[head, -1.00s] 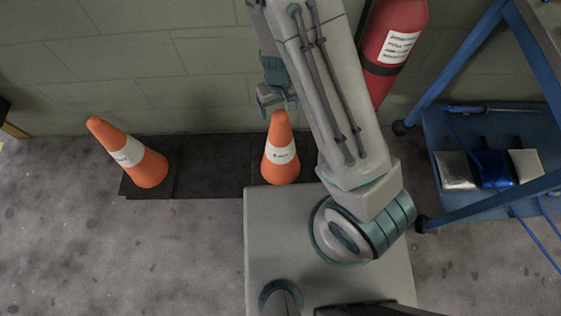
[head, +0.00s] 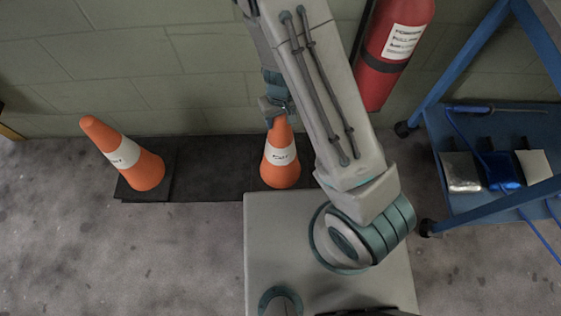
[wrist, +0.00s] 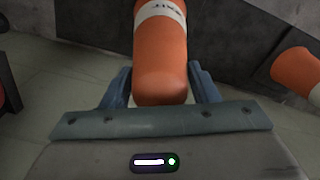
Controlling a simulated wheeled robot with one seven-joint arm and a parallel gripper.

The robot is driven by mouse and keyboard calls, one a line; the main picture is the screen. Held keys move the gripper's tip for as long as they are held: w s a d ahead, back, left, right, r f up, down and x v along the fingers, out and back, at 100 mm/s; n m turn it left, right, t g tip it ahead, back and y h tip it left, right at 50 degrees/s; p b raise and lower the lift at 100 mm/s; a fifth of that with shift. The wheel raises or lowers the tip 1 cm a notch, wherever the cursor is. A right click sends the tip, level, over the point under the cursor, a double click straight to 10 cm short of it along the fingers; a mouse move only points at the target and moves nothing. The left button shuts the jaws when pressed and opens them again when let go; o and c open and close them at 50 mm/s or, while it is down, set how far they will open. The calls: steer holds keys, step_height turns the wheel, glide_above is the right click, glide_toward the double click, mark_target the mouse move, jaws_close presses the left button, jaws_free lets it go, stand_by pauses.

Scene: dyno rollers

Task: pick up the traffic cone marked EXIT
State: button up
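An orange cone (head: 281,168) with a white band stands upright on the dark mat by the wall, just left of my arm. In the wrist view the band on this cone (wrist: 160,45) reads EXIT. My gripper (wrist: 160,82) is open, with one finger on each side of the cone's rounded top. Narrow gaps seem to show between the fingers and the cone. In the head view my gripper (head: 277,110) is at the cone's tip, its fingers mostly hidden.
A second orange cone (head: 137,165) leans in the picture at the mat's left end; its lettering is hard to read. A red extinguisher (head: 392,55) hangs on the wall right of my arm. A blue cart (head: 470,125) with pouches stands at right. Floor at left is clear.

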steer(key=c, duration=1)
steer(key=shift+w, duration=0.1)
jaws_close()
steer(key=shift+r, duration=0.15)
